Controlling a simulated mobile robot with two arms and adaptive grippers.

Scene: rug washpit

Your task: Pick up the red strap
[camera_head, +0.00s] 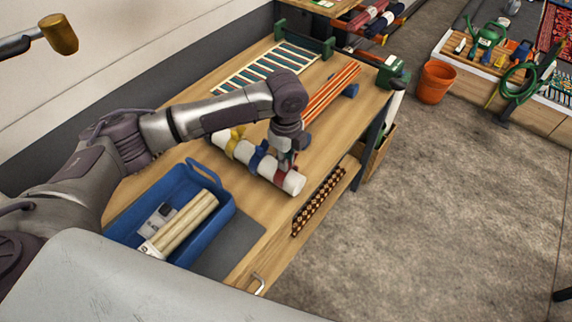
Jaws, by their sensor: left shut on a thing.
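A white roll (240,152) lies on the wooden workbench with a yellow strap (233,139), a blue strap (258,156) and the red strap (281,177) around it. The red strap is near the roll's right end, partly hidden by my left gripper (285,166). That gripper points down over the strap and is shut on it at the top of the roll. The fingertips are small and partly covered by the wrist. My right gripper is not in view.
A blue tray (222,222) with beige rolls stands left of the white roll. A striped piece (332,98) and a rack lie farther back on the bench (190,150). An orange bucket (436,81) stands on the floor, which is mostly open at right.

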